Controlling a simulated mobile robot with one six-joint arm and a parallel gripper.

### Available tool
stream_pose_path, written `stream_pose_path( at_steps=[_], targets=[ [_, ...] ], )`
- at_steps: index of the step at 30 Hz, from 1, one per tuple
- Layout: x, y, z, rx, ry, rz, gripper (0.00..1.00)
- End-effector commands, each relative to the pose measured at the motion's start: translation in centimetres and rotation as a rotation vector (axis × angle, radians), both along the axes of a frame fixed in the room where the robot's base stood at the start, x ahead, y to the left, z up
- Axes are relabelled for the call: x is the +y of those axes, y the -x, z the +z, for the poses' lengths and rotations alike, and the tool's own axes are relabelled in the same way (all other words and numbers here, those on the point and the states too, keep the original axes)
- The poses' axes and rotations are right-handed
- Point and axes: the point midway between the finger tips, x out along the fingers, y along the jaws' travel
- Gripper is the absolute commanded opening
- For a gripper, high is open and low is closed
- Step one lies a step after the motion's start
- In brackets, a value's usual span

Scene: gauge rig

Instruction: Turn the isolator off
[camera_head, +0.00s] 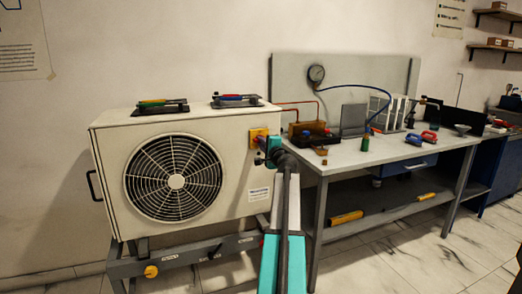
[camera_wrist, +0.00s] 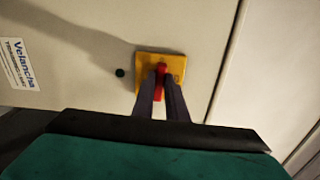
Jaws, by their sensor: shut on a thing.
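The isolator (camera_head: 257,136) is a yellow plate on the right part of the outdoor unit's front panel. In the wrist view the yellow plate (camera_wrist: 174,59) carries a red handle (camera_wrist: 161,70), which lies between the two dark fingers of my gripper (camera_wrist: 161,84). My gripper is shut on the red handle, and its fingertips reach over the plate. In the head view my gripper (camera_head: 262,148) is at the isolator and hides part of it. The handle's lower part is partly covered by the fingers in the wrist view.
The cream fan unit (camera_head: 110,165) stands on a grey frame. A workbench (camera_head: 385,152) with a pressure gauge (camera_head: 316,74), several tools and small items stands close on the right. A small dark knob (camera_wrist: 120,73) sits left of the isolator. Tiled floor is free at the front right.

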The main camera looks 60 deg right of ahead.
Motion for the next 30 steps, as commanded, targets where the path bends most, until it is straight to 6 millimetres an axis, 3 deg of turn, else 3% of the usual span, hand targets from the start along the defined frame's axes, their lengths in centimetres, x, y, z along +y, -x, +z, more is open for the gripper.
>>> stream_pose_path(
  at_steps=[21,22,24,30],
  targets=[
    [-0.02,-0.17,0.23,0.043,0.063,0.000,0.00],
    [-0.02,-0.17,0.23,0.043,0.063,0.000,0.18],
    [-0.02,-0.15,0.18,0.042,0.062,0.000,0.29],
    [-0.02,-0.07,0.06,0.043,0.060,0.000,0.31]
  ],
)
